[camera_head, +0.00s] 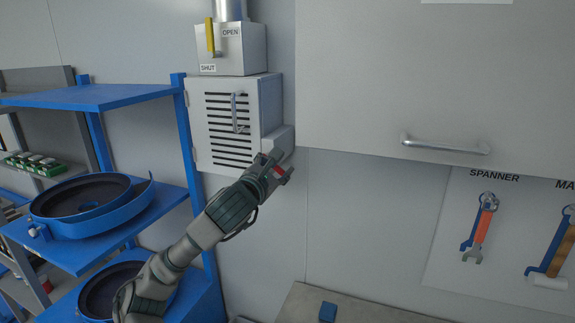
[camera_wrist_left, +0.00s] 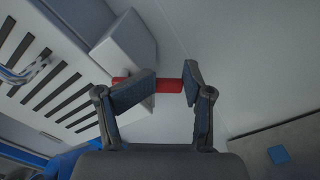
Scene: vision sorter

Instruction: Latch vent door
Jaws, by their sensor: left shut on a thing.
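The vent door (camera_head: 222,133) is a pale panel with dark slots and a metal pull handle (camera_head: 237,112), on a grey box on the wall. It looks closed. Its slots also show in the left wrist view (camera_wrist_left: 62,98). A red bar (camera_wrist_left: 169,84) sticks out beside a pale block (camera_wrist_left: 124,47) at the box's right side; it also shows in the head view (camera_head: 278,171). My left gripper (camera_head: 282,166) is at this lower right corner of the box. My right gripper is not in view.
Blue shelving (camera_head: 120,97) with round blue pans stands close at the left. A cabinet (camera_head: 400,85) hangs at the right. A blue block (camera_head: 328,312) lies on the worktop below.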

